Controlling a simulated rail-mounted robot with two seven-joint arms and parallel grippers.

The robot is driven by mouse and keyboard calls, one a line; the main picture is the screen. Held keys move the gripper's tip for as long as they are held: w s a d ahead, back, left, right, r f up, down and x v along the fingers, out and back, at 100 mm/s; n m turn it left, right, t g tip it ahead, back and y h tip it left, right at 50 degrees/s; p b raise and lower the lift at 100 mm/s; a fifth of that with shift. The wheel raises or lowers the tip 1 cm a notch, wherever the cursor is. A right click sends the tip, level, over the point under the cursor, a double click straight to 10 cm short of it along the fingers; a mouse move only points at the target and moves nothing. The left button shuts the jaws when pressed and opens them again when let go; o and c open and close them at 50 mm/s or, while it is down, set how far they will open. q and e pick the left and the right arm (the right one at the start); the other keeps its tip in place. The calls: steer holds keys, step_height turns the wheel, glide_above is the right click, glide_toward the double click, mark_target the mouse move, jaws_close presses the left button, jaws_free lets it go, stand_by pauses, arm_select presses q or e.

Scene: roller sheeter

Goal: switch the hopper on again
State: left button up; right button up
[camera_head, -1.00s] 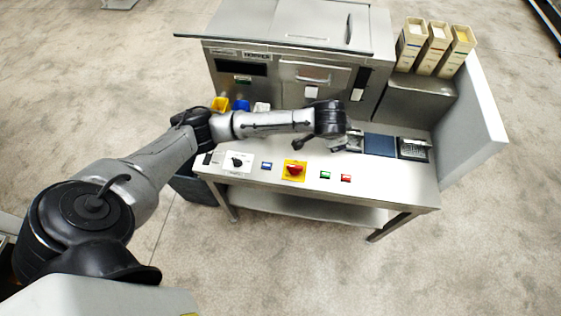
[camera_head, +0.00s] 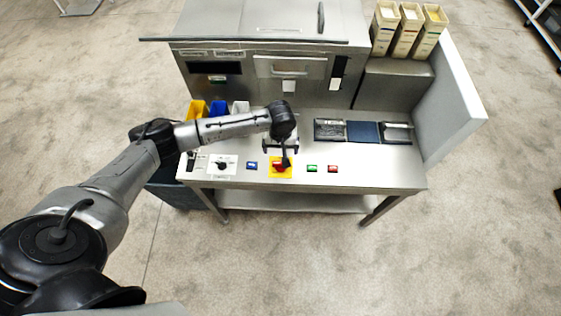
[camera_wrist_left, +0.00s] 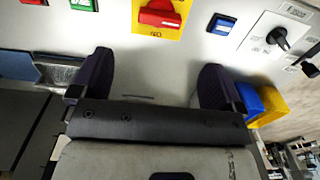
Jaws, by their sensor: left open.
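The control panel (camera_head: 375,174) runs along the table's front edge. It bears a red rotary switch (camera_head: 278,168) on a yellow plate, a blue button (camera_head: 251,165), a green button (camera_head: 312,168), a red button (camera_head: 333,169) and a black knob (camera_head: 222,165) on a white plate. My left gripper (camera_head: 283,150) hangs over the panel just behind the red switch and partly covers it. In the left wrist view, my left gripper (camera_wrist_left: 155,78) is open and empty. The red switch (camera_wrist_left: 160,14) lies beyond the fingertips, its handle roughly crosswise. My right gripper is out of view.
The steel machine (camera_head: 265,75) stands behind the panel. Yellow (camera_head: 197,110) and blue (camera_head: 218,108) bins sit at its left, partly behind my arm. Dark trays (camera_head: 363,132) lie to the right. A tall side wall (camera_head: 445,105) closes the right end.

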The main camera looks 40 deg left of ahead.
arm_select(q)
step_height(320, 180, down, 9)
steer(key=shift+r+b, duration=0.15)
steer(key=shift+b, duration=0.5)
steer(key=shift+f, duration=0.85)
